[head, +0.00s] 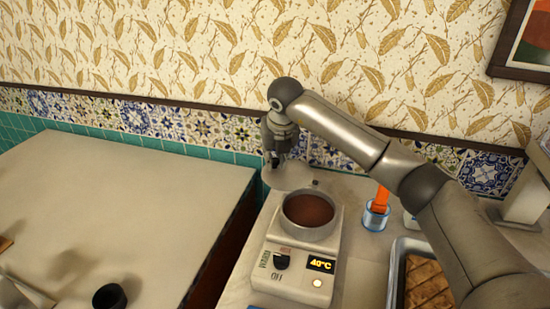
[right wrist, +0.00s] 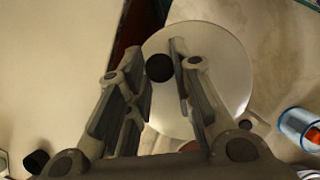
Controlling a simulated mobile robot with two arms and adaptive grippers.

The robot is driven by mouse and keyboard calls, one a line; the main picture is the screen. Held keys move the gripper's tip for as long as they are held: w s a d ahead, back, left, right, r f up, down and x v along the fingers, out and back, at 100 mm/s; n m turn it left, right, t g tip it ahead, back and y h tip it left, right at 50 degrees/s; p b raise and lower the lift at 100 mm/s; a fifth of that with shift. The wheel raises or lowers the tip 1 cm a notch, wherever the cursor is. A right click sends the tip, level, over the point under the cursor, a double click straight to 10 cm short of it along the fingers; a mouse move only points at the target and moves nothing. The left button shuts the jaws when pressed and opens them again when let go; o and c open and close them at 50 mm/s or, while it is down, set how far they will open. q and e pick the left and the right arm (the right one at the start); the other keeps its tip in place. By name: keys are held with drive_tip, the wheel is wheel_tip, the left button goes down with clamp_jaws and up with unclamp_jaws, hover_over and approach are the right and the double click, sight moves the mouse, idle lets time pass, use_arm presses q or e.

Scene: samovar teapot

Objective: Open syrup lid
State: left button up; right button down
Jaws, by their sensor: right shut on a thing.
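The syrup warmer (head: 296,262) stands on the right-hand counter, and its round pot (head: 310,212) shows brown syrup inside. The pale round lid (head: 290,178) is off the opening, just behind and to the left of the pot rim in the head view. My right gripper (head: 272,163) is above the lid and shut on its knob. In the right wrist view the lid (right wrist: 222,72) is a pale disc, with its black knob (right wrist: 159,67) between my fingers (right wrist: 160,85). The lid hides what is beneath it there. My left gripper is not in view.
A glass with an orange item (head: 376,214) stands right of the warmer. A metal tray with brown pieces (head: 425,285) lies in front of it. A dark cup (head: 110,296) stands on the largely clear left counter (head: 120,195). A gap separates the counters.

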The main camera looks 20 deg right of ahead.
drive_tip(key=c, duration=1.2)
unclamp_jaws()
drive_tip(key=shift+a, duration=0.1)
drive_tip(key=shift+c, duration=0.2)
drive_tip(key=v, duration=1.2)
drive_tip(key=shift+f, duration=0.1)
